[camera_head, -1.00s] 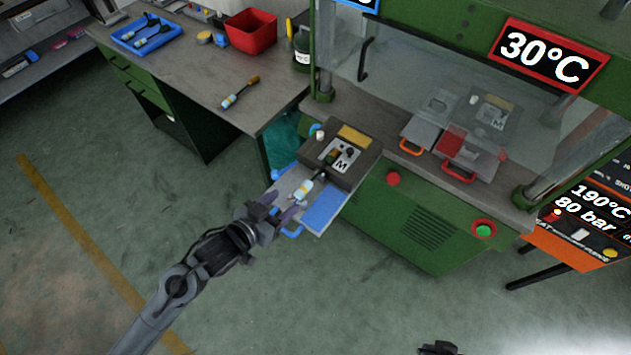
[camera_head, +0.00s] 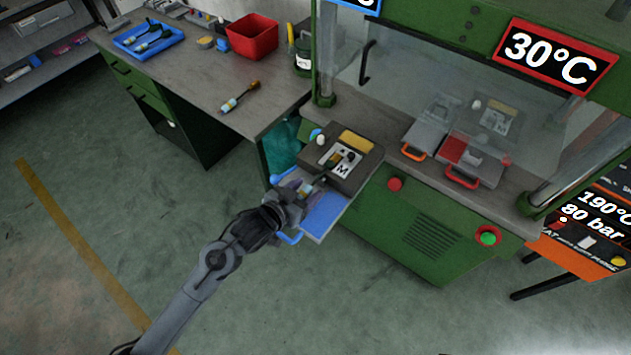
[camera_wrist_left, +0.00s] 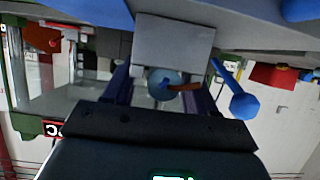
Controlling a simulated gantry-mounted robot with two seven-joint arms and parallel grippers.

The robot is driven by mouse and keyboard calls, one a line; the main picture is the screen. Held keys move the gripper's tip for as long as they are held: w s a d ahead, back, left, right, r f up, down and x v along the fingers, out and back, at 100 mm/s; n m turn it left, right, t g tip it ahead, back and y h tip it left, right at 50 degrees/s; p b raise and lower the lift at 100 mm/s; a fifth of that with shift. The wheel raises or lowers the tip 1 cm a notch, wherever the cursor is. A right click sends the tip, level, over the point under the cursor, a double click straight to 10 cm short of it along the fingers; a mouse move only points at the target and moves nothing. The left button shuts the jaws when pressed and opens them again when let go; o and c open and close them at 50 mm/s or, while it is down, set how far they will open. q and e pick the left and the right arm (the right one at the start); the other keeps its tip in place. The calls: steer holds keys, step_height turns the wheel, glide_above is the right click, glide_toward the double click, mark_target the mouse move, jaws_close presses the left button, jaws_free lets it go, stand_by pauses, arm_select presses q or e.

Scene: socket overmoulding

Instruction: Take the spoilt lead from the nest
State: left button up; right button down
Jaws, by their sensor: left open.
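The lead (camera_head: 319,187) lies with its dark end at the nest (camera_head: 358,181), a dark block with a pale plate marked M. Its light blue and white body reaches out over the front tray, partly hidden by my left gripper (camera_head: 303,192). My left gripper is open, with its fingers at the lead's outer end. Contact with the fingers cannot be told. My right gripper does not show.
A blue pad (camera_head: 325,214) and blue handles lie beside the lead. The green press (camera_head: 415,225) stands behind, with orange and red handled plates. A bench to the left holds a red bin (camera_head: 252,38), a blue tray (camera_head: 148,40) and another lead (camera_head: 240,97).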

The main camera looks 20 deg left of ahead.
arm_select(q)
steer(key=shift+c, duration=0.3)
jaws_close()
